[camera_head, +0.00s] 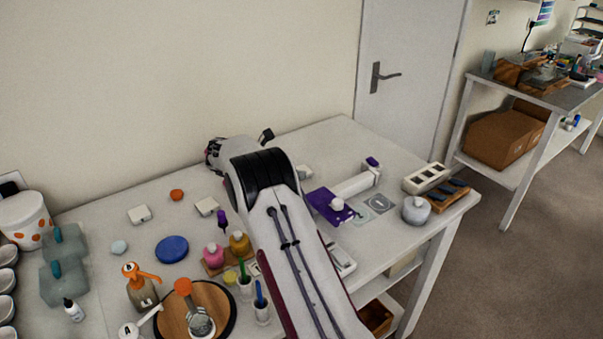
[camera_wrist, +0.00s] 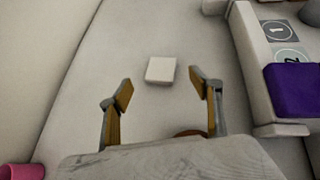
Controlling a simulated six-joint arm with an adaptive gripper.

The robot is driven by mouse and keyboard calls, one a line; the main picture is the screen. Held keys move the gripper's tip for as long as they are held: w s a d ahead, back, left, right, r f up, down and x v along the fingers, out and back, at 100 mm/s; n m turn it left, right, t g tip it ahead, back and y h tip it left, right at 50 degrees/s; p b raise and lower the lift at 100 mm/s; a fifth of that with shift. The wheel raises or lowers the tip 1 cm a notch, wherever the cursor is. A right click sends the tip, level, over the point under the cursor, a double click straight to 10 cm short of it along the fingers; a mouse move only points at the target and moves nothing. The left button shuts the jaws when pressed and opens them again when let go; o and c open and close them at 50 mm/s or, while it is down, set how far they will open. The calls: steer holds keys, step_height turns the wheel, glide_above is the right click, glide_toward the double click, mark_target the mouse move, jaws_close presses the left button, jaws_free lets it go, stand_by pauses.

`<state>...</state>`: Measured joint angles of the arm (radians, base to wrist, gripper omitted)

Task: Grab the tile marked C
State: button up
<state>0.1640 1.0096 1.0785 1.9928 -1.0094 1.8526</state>
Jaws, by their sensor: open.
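In the wrist view, a small white square tile (camera_wrist: 160,70) lies flat on the white table, a little beyond the tips of my gripper (camera_wrist: 161,88) and between their lines. The fingers are spread apart with nothing between them. No letter can be read on its upper face. In the head view, white tiles lie at the left (camera_head: 139,214), near the middle (camera_head: 206,206) and just right of my arm (camera_head: 304,172); their marks are too small to read. My arm hides part of the table there, and my fingertips cannot be made out.
A white bar (camera_head: 357,185) and a purple block (camera_head: 330,205) stand right of my arm. Grey squares marked 1 (camera_wrist: 280,30) and 2 (camera_wrist: 290,57) lie at the right in the wrist view. Bottles, a blue disc (camera_head: 172,249) and a round wooden board (camera_head: 215,304) crowd the left front.

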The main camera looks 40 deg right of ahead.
steer(key=shift+f+x, duration=0.2)
steer(key=shift+x, duration=2.4)
steer(key=shift+a, duration=0.15)
steer(key=c, duration=1.3)
